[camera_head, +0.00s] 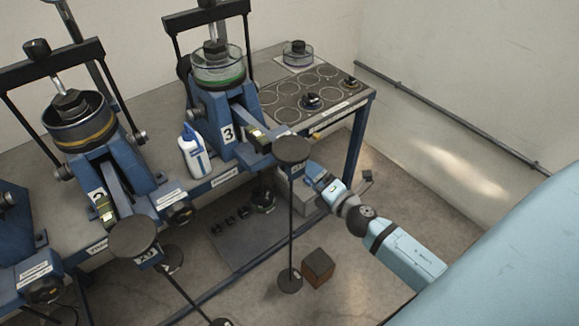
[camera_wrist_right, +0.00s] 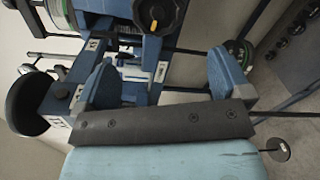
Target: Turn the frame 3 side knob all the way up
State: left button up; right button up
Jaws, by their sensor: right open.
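Frame 3 (camera_head: 228,131) is a blue lever frame with a "3" label, standing on the bench in the head view. A black knob with a yellow mark (camera_wrist_right: 160,14) shows at the top edge of the right wrist view, cut off there; it looks like the frame 3 side knob. In the head view I cannot make this knob out; the round black plate in front may hide it. My right gripper (camera_head: 314,172) is beside that plate, at the right of frame 3. Its blue fingers (camera_wrist_right: 162,76) are apart, below the knob in the wrist picture, not touching it. My left gripper is not in view.
A white and blue bottle (camera_head: 193,153) is left of frame 3. A brown box (camera_head: 318,267) lies on the floor. Floor at right is clear.

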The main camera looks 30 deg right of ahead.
jog(key=w+n, duration=0.1)
jog(key=w, duration=0.2)
jog(key=w+n, duration=0.1)
jog(key=w, duration=0.3)
jog(key=w+n+p, duration=0.1)
jog(key=w, duration=0.3)
jog(key=shift+w+d+r+y, duration=0.1)
jog(key=shift+w+d+y, duration=0.1)
jog(key=shift+d+y, duration=0.1)
jog(key=shift+f, duration=0.2)
jog(key=c, duration=1)
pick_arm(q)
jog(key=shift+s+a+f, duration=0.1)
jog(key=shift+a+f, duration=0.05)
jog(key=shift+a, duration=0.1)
